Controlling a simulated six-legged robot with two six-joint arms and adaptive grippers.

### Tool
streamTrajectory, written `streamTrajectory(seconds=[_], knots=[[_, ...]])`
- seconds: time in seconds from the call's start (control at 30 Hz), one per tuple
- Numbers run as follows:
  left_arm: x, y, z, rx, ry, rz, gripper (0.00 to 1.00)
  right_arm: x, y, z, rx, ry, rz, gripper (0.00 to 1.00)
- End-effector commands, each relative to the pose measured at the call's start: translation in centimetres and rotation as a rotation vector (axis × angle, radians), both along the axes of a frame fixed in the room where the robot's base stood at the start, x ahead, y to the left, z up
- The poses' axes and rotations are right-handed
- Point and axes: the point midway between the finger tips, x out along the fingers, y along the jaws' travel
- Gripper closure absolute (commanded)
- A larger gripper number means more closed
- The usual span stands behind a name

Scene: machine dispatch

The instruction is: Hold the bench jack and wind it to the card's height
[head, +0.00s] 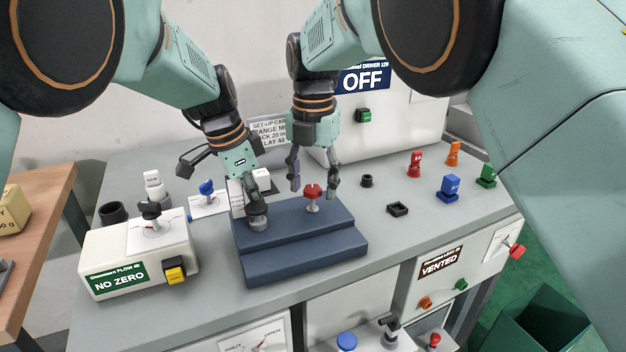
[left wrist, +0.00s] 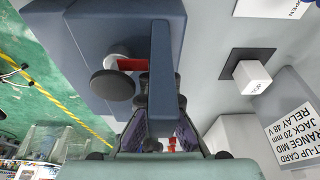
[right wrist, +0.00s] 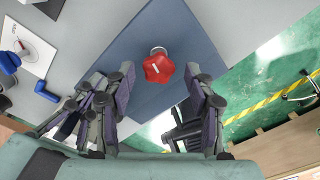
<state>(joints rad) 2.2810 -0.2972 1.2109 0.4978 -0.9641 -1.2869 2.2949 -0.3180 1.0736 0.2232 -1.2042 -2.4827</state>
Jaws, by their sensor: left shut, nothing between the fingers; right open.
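The bench jack (head: 300,262) is a stepped dark blue block on the grey bench. A red star knob (head: 313,191) stands on a short pale stem at its right part; the right wrist view shows it from above (right wrist: 158,68). My right gripper (head: 314,182) is open, with its fingers either side of the knob and apart from it. My left gripper (head: 257,203) is shut at the jack's left end, by a round grey piece (head: 258,224). In the left wrist view its fingers (left wrist: 160,108) are partly hidden by a blue bar. The set-up card (head: 268,132) reads JACK 20 mm (left wrist: 291,127).
A NO ZERO box (head: 140,262) with a yellow button stands left of the jack. A cabinet marked OFF (head: 385,110) stands behind. Red (head: 415,165), blue (head: 450,188), orange and green pieces stand at the right. Bench space right of the jack is mostly clear.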

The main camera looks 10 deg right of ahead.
Motion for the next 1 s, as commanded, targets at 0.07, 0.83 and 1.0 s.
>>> streamTrajectory(seconds=[0.07,0.83,1.0], knots=[[-0.46,0.10,-0.91,0.006,0.019,-0.002,1.00,0.00,0.01,-0.06,0.000,0.000,0.000,0.51],[-0.42,0.16,-0.91,0.007,0.017,-0.002,1.00,-0.06,-0.14,-0.06,-0.003,0.004,-0.012,1.00],[-0.41,0.17,-0.91,0.007,0.017,-0.002,1.00,-0.08,-0.17,-0.07,-0.003,0.004,-0.064,1.00]])
